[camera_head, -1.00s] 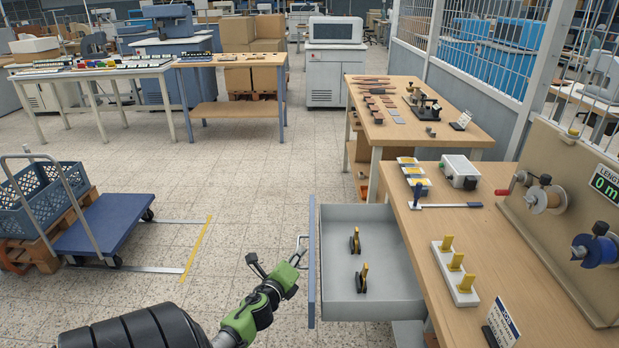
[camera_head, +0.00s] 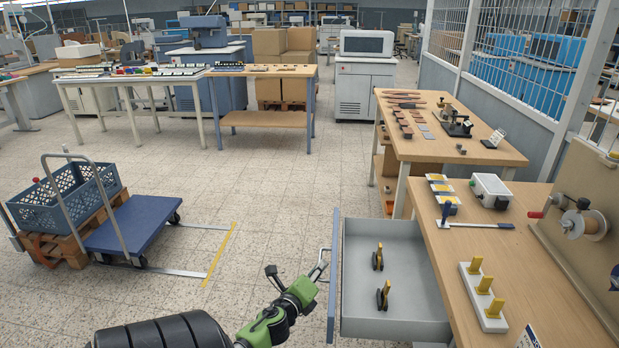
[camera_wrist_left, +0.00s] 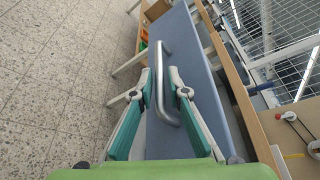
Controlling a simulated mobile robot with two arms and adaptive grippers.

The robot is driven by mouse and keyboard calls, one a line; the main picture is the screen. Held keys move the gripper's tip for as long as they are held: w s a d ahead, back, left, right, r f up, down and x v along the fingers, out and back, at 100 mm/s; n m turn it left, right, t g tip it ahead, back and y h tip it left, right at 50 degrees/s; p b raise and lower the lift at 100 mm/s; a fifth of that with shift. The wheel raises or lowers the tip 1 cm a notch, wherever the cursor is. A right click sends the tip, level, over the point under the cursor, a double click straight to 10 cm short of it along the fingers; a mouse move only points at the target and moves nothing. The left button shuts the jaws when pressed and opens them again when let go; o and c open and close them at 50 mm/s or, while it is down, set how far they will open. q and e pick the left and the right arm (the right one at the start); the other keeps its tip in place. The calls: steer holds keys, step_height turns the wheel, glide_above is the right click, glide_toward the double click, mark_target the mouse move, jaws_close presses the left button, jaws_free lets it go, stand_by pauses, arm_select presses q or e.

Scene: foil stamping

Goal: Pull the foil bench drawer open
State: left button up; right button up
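The foil bench drawer (camera_head: 390,275) is pulled out from the left side of the wooden bench (camera_head: 490,248), its grey inside showing. Two small black and yellow tools (camera_head: 378,257) stand in it. Its blue front panel (camera_head: 333,275) faces my left gripper (camera_head: 312,279). In the left wrist view the grey bar handle (camera_wrist_left: 161,85) on the blue front (camera_wrist_left: 205,75) lies between the two fingers. The fingers are apart, with a gap on both sides of the bar; contact is not clear. My right gripper is not in view.
On the bench stand a white block with yellow pegs (camera_head: 483,295), a white box (camera_head: 491,190) and a foil reel (camera_head: 584,225). A blue trolley (camera_head: 135,225) and a blue crate (camera_head: 65,195) are at left. The tiled floor between trolley and drawer is clear.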

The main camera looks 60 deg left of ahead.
arm_select(q)
steer(key=v, duration=1.1)
